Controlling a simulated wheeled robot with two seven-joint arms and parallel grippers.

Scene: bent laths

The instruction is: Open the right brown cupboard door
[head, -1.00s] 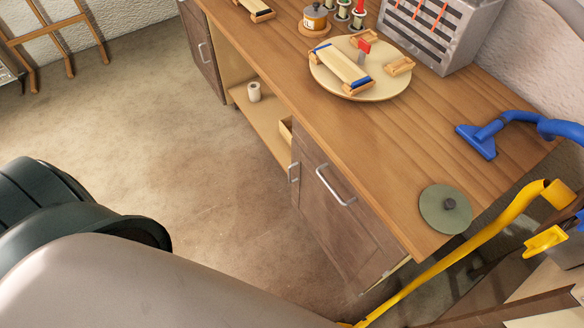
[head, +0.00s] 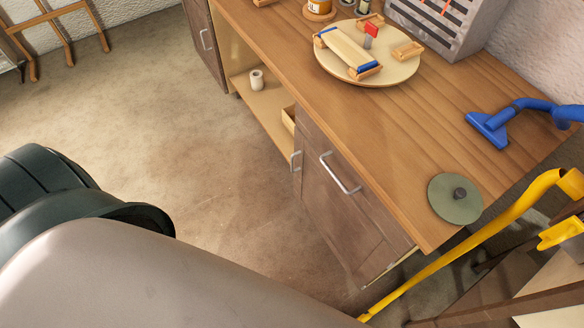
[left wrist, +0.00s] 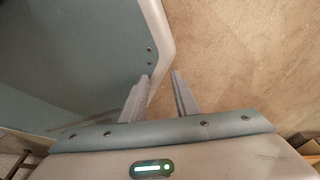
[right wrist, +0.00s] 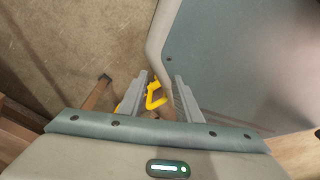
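The right brown cupboard door (head: 338,225) is in the near end of the wooden counter and looks shut in the head view. A small upright metal handle (head: 296,161) sits at its far edge. A longer bar handle (head: 340,173) runs along the front just below the countertop. My left gripper (left wrist: 160,78) is open and empty above bare floor. My right gripper (right wrist: 160,77) is open; a yellow hooked part shows between its fingers, apparently beyond them. Neither gripper shows in the head view, and neither wrist view shows the door.
The countertop (head: 400,140) holds a green disc (head: 445,205), a blue nozzle (head: 488,128) and a round board (head: 378,73). A yellow bent pipe (head: 450,255) crosses beside the cupboard's near end. An open shelf (head: 262,104) lies beyond the door. The floor (head: 190,130) left of the counter is clear.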

